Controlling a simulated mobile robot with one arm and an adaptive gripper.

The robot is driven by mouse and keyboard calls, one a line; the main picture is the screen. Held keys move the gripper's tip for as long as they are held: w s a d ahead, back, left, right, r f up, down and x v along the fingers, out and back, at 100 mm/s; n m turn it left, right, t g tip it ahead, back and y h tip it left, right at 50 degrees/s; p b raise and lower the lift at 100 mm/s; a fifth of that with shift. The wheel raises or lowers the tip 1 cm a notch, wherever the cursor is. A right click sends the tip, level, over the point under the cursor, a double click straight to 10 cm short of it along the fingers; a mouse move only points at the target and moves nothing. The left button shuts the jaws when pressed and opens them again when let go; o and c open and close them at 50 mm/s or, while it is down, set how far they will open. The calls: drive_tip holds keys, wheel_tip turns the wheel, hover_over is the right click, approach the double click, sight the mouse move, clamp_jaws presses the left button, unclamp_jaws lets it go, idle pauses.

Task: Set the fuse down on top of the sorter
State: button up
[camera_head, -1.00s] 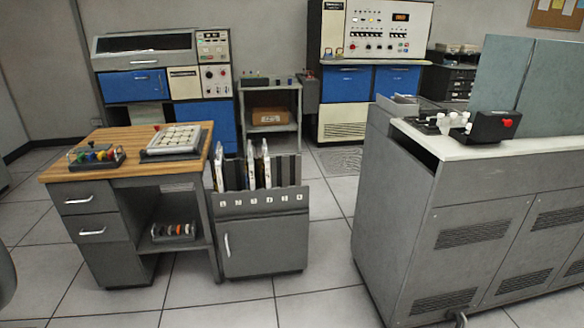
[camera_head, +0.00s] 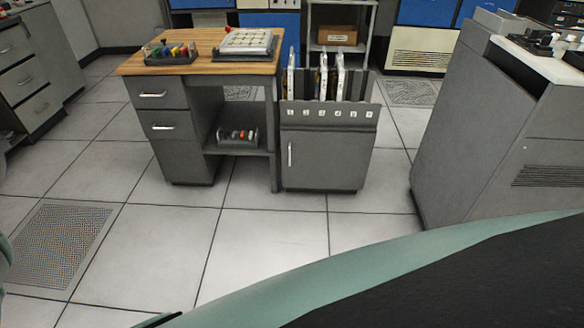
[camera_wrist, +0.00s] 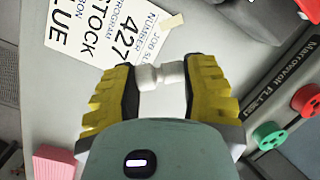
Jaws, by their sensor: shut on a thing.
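In the wrist view, my gripper (camera_wrist: 160,78) has its two yellow ridged fingers closed on the fuse (camera_wrist: 172,74), a small white cylinder with a narrower middle. The fuse lies crosswise between the fingertips. My gripper is outside the head view. Nothing legible marks the sorter; the long grey machine with a pale top (camera_head: 480,115) at the right of the head view may be it, but I cannot tell.
A wood-topped desk (camera_head: 150,67) stands beside a grey slotted cabinet (camera_head: 325,160). Open tiled floor lies in front. In the wrist view, printed paper (camera_wrist: 100,30) lies on a grey surface, with a pink block (camera_wrist: 58,165) and red and green round parts (camera_wrist: 268,135) nearby.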

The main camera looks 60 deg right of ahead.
drive_tip(key=shift+w+a+b+x, duration=0.1)
drive_tip(key=shift+b+x, duration=0.25)
drive_tip(key=shift+x, duration=0.45)
drive_tip(key=shift+w+a+b+x, duration=0.15)
drive_tip(key=shift+b+x, duration=0.25)
drive_tip(key=shift+x, duration=0.35)
drive_tip(key=shift+w+a+b+x, duration=0.1)
drive_tip(key=shift+b+x, duration=0.25)
drive_tip(key=shift+x, duration=0.45)
drive_tip(key=shift+f, duration=0.1)
drive_tip(key=shift+f, duration=0.15)
drive_tip(key=o, duration=1)
